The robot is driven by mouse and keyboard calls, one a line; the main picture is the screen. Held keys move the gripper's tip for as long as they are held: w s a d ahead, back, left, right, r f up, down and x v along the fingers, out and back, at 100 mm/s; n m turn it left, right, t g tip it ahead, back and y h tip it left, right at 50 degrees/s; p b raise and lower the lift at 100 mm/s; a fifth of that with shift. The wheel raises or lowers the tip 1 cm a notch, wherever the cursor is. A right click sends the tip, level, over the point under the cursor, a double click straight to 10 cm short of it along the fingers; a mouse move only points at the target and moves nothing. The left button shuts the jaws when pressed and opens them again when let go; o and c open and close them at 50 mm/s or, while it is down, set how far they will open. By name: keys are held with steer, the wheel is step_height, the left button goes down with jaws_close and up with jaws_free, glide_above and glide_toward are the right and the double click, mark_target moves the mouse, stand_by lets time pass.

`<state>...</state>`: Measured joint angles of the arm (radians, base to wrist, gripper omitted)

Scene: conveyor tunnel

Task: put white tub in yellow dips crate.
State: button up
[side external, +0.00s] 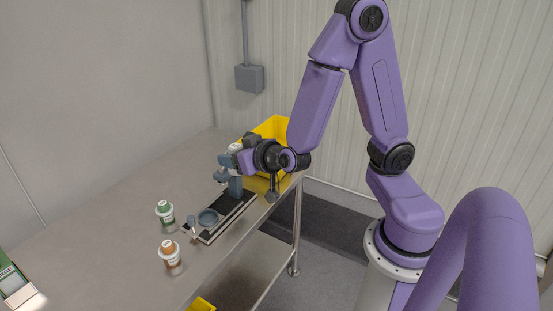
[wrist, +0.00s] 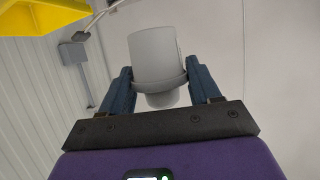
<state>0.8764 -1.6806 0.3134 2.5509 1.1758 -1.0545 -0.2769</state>
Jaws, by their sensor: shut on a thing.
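My gripper (wrist: 160,76) is shut on the white tub (wrist: 154,50), which looks pale grey in the wrist view, with one blue finger on each side of it. In the side view my gripper (side external: 226,161) is above the table, beside the yellow crate (side external: 272,127). A small white part of the tub (side external: 235,147) shows there; my wrist and fingers hide the rest. The yellow crate stands behind and to the right of the gripper, partly hidden by my arm. Its edge also shows at the top left of the wrist view (wrist: 45,16). Its inside is not visible.
A dark narrow track (side external: 228,217) with a grey round piece (side external: 208,218) lies below the gripper. A green box (side external: 14,284) is at lower left.

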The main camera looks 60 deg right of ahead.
steer(key=w+d+r+n+y, duration=0.2)
steer(key=w+d+r, duration=0.1)
steer(key=w+d, duration=0.9)
steer(key=s+d+f+n+y, duration=0.1)
steer(key=s+d+f, duration=0.1)
steer(key=s+d, duration=0.45)
steer(key=s+d+f+n+y, duration=0.15)
steer(key=s+d, duration=0.25)
steer(key=d, duration=0.6)
steer(key=w+d+f, duration=0.3)
steer(key=w+f, duration=0.3)
steer(key=f, duration=0.3)
steer(key=w+d+f, duration=0.3)
steer(key=w+f, duration=0.3)
steer(key=f, duration=0.3)
steer(key=shift+w+d, duration=0.2)
steer(key=shift+d, duration=0.15)
steer(key=shift+f, duration=0.35)
